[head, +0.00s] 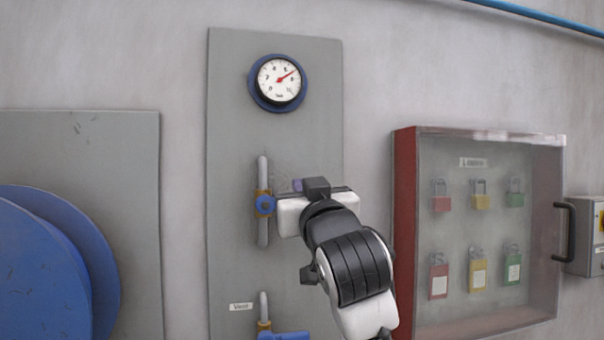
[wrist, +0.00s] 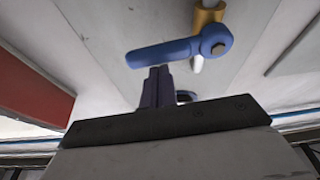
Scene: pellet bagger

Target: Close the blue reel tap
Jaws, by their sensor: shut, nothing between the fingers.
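A tap with a brass body and blue lever (head: 265,205) sits on a pale vertical pipe on the grey panel. Its lever is mostly hidden behind my gripper in the head view. In the wrist view the blue lever (wrist: 175,52) lies roughly crosswise to the pipe, from its pivot at right to its free end at left. My gripper (wrist: 158,74) is shut and empty, its dark fingertips close by the middle of the lever. I cannot tell whether they touch it. It also shows in the head view (head: 298,186), just right of the tap.
A second blue-levered tap (head: 284,336) is lower on the panel, by a small label (head: 241,306). A round gauge (head: 279,82) is above. A blue reel (head: 45,265) is at left. A red-sided padlock cabinet (head: 404,235) stands to the right of my arm.

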